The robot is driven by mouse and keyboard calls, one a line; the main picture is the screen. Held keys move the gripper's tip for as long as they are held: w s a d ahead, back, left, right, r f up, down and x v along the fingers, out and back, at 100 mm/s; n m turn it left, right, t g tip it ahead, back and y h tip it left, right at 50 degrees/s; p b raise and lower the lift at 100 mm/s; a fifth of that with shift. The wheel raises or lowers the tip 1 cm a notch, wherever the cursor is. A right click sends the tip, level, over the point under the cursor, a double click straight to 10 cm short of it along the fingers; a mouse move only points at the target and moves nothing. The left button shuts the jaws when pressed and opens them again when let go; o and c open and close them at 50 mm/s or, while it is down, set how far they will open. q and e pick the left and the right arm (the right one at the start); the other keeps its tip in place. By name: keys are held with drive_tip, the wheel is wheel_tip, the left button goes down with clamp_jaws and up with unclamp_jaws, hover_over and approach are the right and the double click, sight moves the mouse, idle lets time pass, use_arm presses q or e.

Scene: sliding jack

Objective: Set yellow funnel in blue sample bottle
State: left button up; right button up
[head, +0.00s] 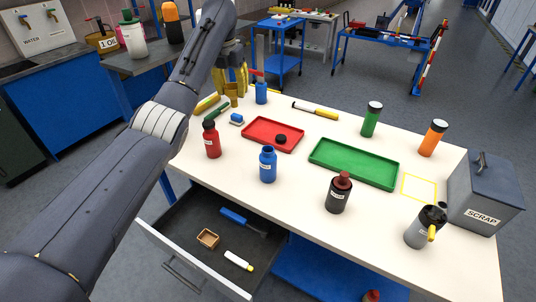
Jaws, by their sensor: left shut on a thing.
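My left arm reaches in from the left to the far left part of the table. My left gripper (232,88) is shut there on a small gold-yellow thing (232,101), which looks like the yellow funnel. The arm and fingers partly hide it, and I cannot tell whether it touches the table. The blue sample bottle (268,166) stands upright near the table's front edge, uncapped as far as I can see, with a white label. It is apart from the gripper, nearer to the camera and to the right. My right gripper is not in view.
A second blue bottle (261,93) stands just right of the gripper. A red bottle (212,141) stands left of the sample bottle. A red tray (259,143) holds a black cap (281,139). A green tray (345,170) lies to the right. An open drawer (190,251) juts out in front.

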use_arm(q)
drive_tip(key=s+d+r+m, duration=0.2)
drive_tip(key=d+r, duration=0.6)
drive_tip(key=d, duration=0.1)
drive_tip(key=s+d+f+m, duration=0.1)
drive_tip(key=s+d+f, duration=0.2)
drive_tip(key=s+f, duration=0.1)
drive_tip(key=f, duration=2)
drive_tip(key=shift+w+a, duration=0.15)
drive_tip(key=shift+w, duration=0.05)
drive_tip(key=shift+f, duration=0.25)
drive_tip(key=o, duration=1)
drive_tip(key=shift+o, duration=0.2)
drive_tip(key=shift+r, duration=0.1)
wheel_tip(320, 180, up, 12)
drive_tip(key=s, duration=0.1)
drive_tip(key=shift+s+a, duration=0.25)
drive_tip(key=shift+a, duration=0.1)
